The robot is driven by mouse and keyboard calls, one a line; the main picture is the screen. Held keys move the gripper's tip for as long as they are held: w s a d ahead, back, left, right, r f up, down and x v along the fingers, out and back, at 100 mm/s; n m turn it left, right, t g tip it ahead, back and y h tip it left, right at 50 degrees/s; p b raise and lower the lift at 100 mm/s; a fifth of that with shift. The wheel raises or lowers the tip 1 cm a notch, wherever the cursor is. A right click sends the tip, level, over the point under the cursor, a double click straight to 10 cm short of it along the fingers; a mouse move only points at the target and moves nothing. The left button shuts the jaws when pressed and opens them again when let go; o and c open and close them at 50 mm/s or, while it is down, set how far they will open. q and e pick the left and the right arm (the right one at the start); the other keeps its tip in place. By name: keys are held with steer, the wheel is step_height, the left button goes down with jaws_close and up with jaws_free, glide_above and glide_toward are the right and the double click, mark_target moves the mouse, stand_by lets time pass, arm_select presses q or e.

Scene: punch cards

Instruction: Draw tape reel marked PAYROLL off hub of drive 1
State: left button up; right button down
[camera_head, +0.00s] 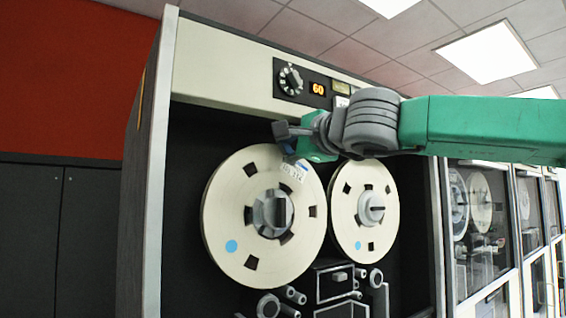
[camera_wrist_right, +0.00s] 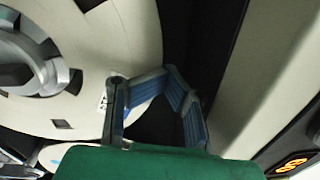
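The left tape reel (camera_head: 228,200) is cream with a blue dot and sits on a grey hub (camera_head: 272,212) in the drive. A white label (camera_head: 293,172) is near its top; its lettering is too small to read. My right gripper (camera_head: 285,138) is at the reel's upper edge, just above the label. In the right wrist view the reel (camera_wrist_right: 110,40) fills the upper left, and the blue-padded fingers (camera_wrist_right: 167,80) are beside its rim. The fingers' tips look near each other; I cannot tell whether they touch or hold anything. My left gripper is not in view.
A second cream reel (camera_head: 347,222) sits close on the right, on its own hub. Above are a dial (camera_head: 290,80) and a lit orange "60" display (camera_head: 318,89). Rollers and tape guides (camera_head: 340,285) are below. The cabinet's side frame (camera_head: 155,170) bounds the left.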

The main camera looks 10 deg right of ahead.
mark_target(281, 162)
steer(key=shift+a+f+g, duration=0.2)
steer(key=shift+f+g, duration=0.1)
steer(key=shift+f, duration=1.25)
steer(key=shift+s+d, duration=0.1)
steer(key=shift+s, duration=0.05)
steer(key=c, duration=1.7)
jaws_free()
steer(key=shift+s+d, duration=0.1)
steer(key=shift+s, duration=0.05)
steer(key=shift+o, duration=0.8)
steer(key=shift+w, duration=0.25)
steer(key=o, duration=0.9)
steer(key=shift+o, duration=0.2)
steer(key=shift+r, duration=0.15)
